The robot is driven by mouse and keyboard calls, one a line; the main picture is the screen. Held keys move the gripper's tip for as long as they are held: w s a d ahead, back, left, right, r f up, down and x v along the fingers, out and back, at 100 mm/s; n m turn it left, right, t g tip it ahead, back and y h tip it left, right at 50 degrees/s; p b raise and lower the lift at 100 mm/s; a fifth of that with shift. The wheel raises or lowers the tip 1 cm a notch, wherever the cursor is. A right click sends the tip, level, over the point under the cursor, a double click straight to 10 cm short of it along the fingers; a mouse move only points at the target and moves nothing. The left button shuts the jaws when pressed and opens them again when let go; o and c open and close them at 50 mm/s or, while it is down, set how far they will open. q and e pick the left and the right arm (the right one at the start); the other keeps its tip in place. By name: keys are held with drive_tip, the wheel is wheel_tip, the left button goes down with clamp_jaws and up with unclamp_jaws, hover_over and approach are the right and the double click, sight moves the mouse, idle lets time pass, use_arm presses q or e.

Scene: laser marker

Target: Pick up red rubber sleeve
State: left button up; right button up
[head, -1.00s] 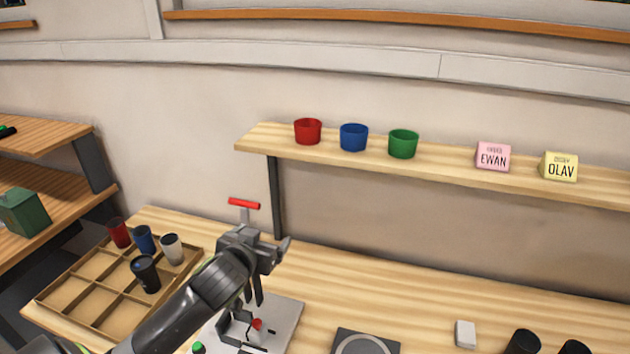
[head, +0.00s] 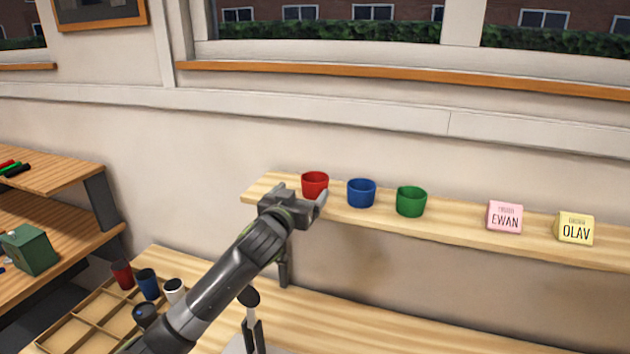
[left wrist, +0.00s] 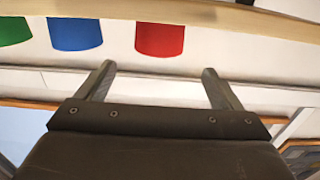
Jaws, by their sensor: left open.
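The red rubber sleeve (head: 315,180) is a short cup-like ring at the left end of the wooden wall shelf (head: 450,236). A blue sleeve (head: 362,193) and a green sleeve (head: 411,201) stand to its right. My left gripper (head: 301,193) is open and empty in front of the red sleeve, covering its lower left part in the head view. In the left wrist view, which is upside down, the red sleeve (left wrist: 160,39) lies ahead between the open fingers (left wrist: 158,70), beyond their tips. My right gripper is not in view.
A pink EWAN block (head: 505,216) and a yellow OLAV block (head: 575,229) stand farther right on the shelf. Below are a bench (head: 400,325) and a divided wooden tray (head: 75,325) with several cups. A side rack (head: 50,180) is at left.

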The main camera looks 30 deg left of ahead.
sight(310, 184)
use_arm(q)
drive_tip(key=shift+p+x, duration=0.3)
drive_tip(key=shift+x, duration=0.65)
drive_tip(key=shift+w, duration=0.4)
drive_tip(key=shift+w+a+r+p, duration=0.1)
drive_tip(key=shift+w+a+p, duration=0.05)
drive_tip(key=shift+w+p, duration=0.45)
drive_tip(key=p+x, duration=0.2)
drive_tip(key=shift+w, duration=0.25)
drive_tip(key=shift+w+a+f, duration=0.15)
drive_tip(key=shift+w+f, duration=0.15)
drive_tip(key=shift+w, duration=0.4)
drive_tip(key=shift+c, duration=0.3)
drive_tip(key=c, duration=1)
